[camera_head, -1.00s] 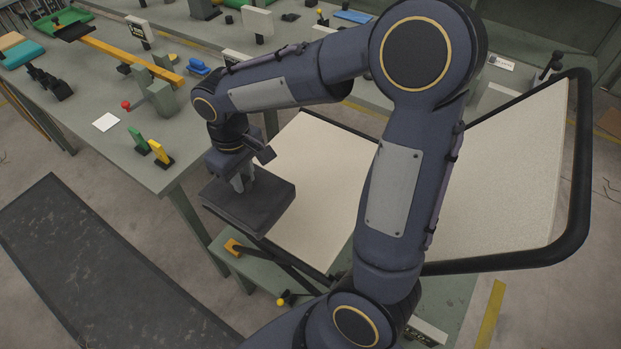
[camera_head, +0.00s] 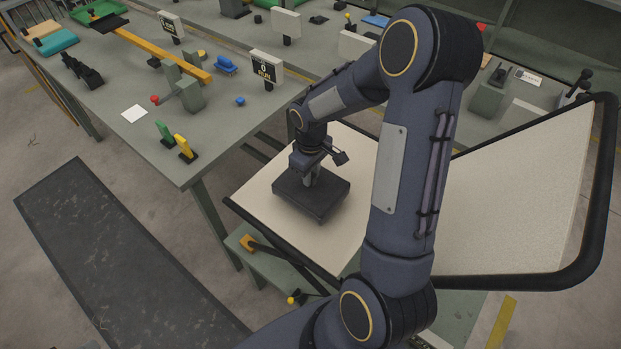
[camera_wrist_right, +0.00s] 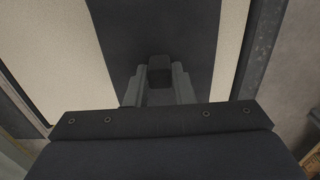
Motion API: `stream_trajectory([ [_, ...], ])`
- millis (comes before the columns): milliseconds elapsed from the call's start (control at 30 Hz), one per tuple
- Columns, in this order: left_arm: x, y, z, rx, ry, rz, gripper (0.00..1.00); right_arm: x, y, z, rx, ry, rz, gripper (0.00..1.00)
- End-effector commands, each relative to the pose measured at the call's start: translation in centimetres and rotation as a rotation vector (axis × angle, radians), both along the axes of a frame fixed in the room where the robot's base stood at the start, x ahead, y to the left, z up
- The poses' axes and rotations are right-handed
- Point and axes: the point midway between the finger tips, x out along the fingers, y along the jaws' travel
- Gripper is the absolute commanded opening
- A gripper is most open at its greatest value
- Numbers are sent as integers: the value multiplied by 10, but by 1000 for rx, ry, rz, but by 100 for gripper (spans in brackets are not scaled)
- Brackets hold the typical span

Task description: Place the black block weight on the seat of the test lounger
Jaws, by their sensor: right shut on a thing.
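The black block weight (camera_head: 307,201) is a flat dark block with a small grip on top. In the head view it is over the cream seat (camera_head: 262,212) of the test lounger, near the seat's middle. I cannot tell whether it touches the seat. My right gripper (camera_head: 312,176) points down and is shut on the block's grip. In the right wrist view the fingers (camera_wrist_right: 157,88) close around the dark grip, with the black block (camera_wrist_right: 150,30) below and cream seat on both sides. The lounger's backrest (camera_head: 520,200) rises at the right. My left gripper is not in view.
A green-grey workbench (camera_head: 125,90) with small parts, a yellow bar (camera_head: 150,52) and signs stands at the back left. A dark mat (camera_head: 120,250) lies on the floor at the left. The lounger's black tube frame (camera_head: 600,190) edges the backrest.

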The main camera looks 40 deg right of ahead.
Motion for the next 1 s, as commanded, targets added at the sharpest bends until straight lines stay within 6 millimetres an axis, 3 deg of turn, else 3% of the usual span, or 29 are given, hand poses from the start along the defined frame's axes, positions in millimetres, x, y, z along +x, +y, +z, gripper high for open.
stream_trajectory([
  [200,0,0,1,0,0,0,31,0,2,-25,0,0,1,0],
  [633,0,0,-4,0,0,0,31,1,2,-31,1,-2,1,0],
  [667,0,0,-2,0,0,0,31,0,2,-30,1,0,1,25],
  [800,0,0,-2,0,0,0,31,0,2,-30,1,1,1,43],
  [1000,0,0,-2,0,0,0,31,0,2,-30,1,1,1,43],
])
